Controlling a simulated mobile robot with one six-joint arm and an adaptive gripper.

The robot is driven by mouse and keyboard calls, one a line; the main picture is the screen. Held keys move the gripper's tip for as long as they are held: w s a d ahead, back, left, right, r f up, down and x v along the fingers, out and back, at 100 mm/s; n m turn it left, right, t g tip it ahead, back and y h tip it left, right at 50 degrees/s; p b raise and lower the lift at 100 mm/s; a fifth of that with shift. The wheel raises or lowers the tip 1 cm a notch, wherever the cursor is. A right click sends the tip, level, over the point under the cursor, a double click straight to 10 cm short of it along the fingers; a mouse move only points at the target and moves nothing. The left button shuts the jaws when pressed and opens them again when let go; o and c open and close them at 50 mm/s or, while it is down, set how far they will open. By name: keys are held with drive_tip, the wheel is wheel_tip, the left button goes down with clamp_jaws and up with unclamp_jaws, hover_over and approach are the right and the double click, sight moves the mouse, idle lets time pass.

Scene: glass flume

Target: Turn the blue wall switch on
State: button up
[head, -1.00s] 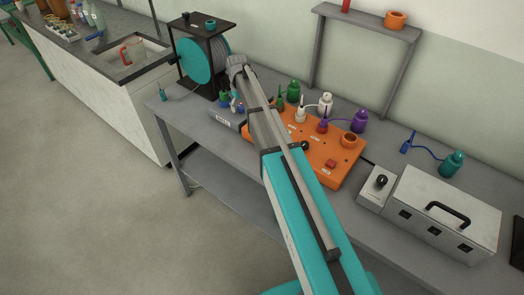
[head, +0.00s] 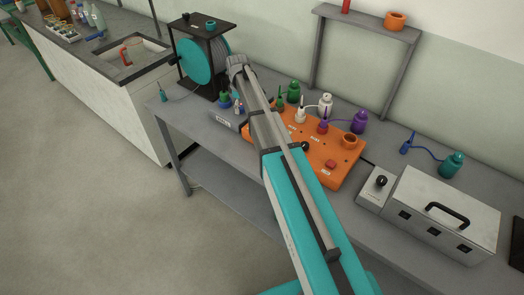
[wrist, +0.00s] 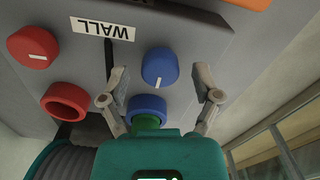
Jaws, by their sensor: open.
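A blue knob (wrist: 160,67) with a white pointer line sits on a grey panel (wrist: 205,32) in the wrist view. The panel bears a label reading WALL (wrist: 102,28), upside down in this view. My gripper (wrist: 161,82) is open, with one finger on each side of the blue knob and a gap on both sides. Nothing is held. A blue ring (wrist: 148,104) lies between the fingers, nearer my palm, with a green part in it. In the head view, the grey box (head: 224,122) stands at the left of the bench, partly hidden by my arm.
A red knob (wrist: 33,47) and a red ring (wrist: 66,101) are on the same panel. An orange box (head: 325,174) with bottles behind it stands to the right. A teal reel (head: 195,62) in a black frame stands behind. A white case (head: 445,210) is farther right.

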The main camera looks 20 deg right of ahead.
sight(241, 107)
drive_tip(key=shift+r+p, duration=6.4)
drive_tip(key=shift+r, duration=0.4)
drive_tip(key=s+f+m+b, duration=0.3)
drive_tip(key=s, duration=0.7)
drive_tip(key=s+f+m+b, duration=0.2)
drive_tip(key=s+m, duration=0.1)
drive_tip(key=s, duration=0.6)
drive_tip(key=s+f+m+b, duration=0.3)
drive_tip(key=s+m, duration=0.1)
drive_tip(key=s, duration=0.6)
drive_tip(key=shift+s+f+b, duration=0.35)
drive_tip(key=shift+c, duration=0.2)
